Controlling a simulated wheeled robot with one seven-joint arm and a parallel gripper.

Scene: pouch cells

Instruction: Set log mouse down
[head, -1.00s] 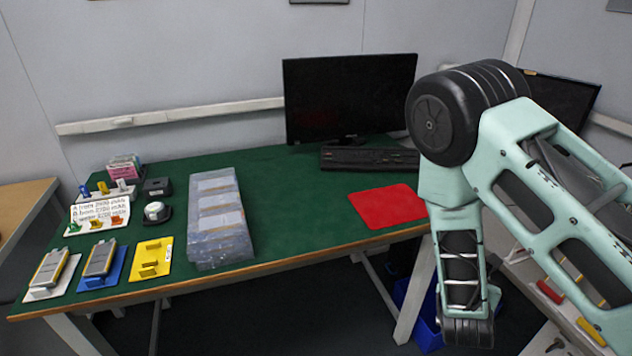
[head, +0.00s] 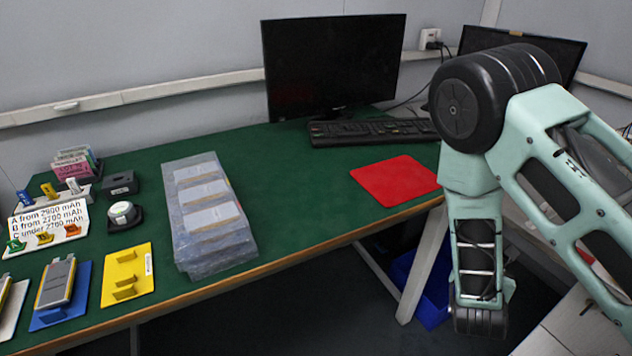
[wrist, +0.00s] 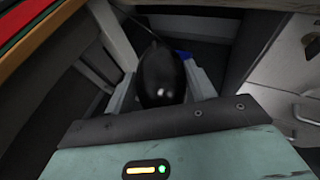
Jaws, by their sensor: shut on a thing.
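The black mouse (wrist: 162,78) shows in the wrist view as a dark, glossy, rounded shape. My gripper (wrist: 162,88) is shut on it, with a pale finger on each side. The wrist view shows floor and furniture below the mouse, so it is held in the air, off the table. The head view shows my arm at the right, but the gripper and mouse are hidden there. A bare red mat (head: 395,182) lies on the green table near its front right edge, left of my arm.
A monitor (head: 333,66) and keyboard (head: 372,131) stand behind the mat. Clear-wrapped stacked trays (head: 209,217) lie left of it, with green table free between. Further left are a yellow plate (head: 127,275), a blue plate (head: 62,300) with a cell, and a lettered sign (head: 47,222).

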